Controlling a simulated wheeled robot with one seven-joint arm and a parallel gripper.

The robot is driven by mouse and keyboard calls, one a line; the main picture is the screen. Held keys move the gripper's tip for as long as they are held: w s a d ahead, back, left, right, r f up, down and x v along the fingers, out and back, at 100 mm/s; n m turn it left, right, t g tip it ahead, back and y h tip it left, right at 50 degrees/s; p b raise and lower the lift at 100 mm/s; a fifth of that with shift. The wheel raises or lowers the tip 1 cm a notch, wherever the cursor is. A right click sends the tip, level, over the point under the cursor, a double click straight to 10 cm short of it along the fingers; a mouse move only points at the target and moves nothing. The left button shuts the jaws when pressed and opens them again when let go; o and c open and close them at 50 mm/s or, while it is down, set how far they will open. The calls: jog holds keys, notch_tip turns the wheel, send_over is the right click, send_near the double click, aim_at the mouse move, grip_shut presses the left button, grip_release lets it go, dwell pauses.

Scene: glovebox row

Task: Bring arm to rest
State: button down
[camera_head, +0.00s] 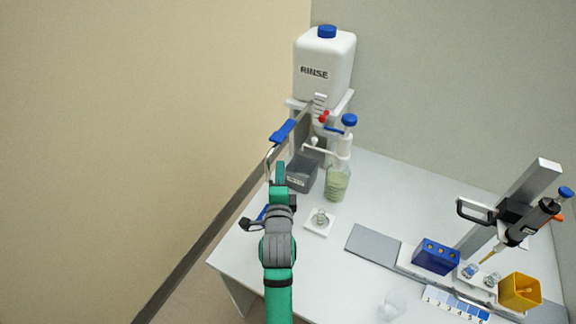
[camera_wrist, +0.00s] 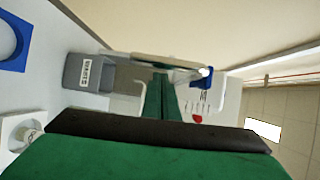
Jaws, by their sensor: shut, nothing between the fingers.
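My arm reaches up from the bottom of the head view, its green and grey links over the left edge of the white bench (camera_head: 370,190). My gripper (camera_head: 280,172) points toward the rinse station at the back left. In the wrist view its green fingers (camera_wrist: 161,98) are together, with nothing seen between them. No object is held. The grey labelled bin (camera_head: 302,174) stands just right of the fingers in the head view; it also shows in the wrist view (camera_wrist: 86,73).
The white RINSE tank (camera_head: 325,68) stands on a stand with a blue-handled lever (camera_head: 283,131) near my gripper. A green-filled bottle (camera_head: 337,184) and a small white plate (camera_head: 319,222) are close by. A pipette stand (camera_head: 515,200), blue rack (camera_head: 436,257) and yellow cup (camera_head: 519,291) are right.

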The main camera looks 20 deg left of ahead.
dwell(0.4)
jog(key=s+d+f+n+h, duration=0.1)
jog(key=s+d+f+n, duration=0.3)
jog(key=s+d+f, duration=0.45)
jog(key=s+d+f+n+h, duration=0.1)
jog(key=s+d+f+n, duration=0.4)
jog(key=s, duration=0.6)
jog(key=s+d+n+h, duration=0.1)
jog(key=s+d+n, duration=0.1)
jog(key=s, duration=0.9)
jog(key=s+d+r+n+g+h, duration=0.1)
jog(key=s+d+n, duration=0.2)
jog(key=s, duration=0.9)
jog(key=shift+s+n+h, duration=0.3)
jog(key=shift+n+h, duration=0.1)
jog(key=shift+a+r, duration=0.1)
jog(key=shift+a, duration=0.05)
jog(key=shift+s, duration=0.1)
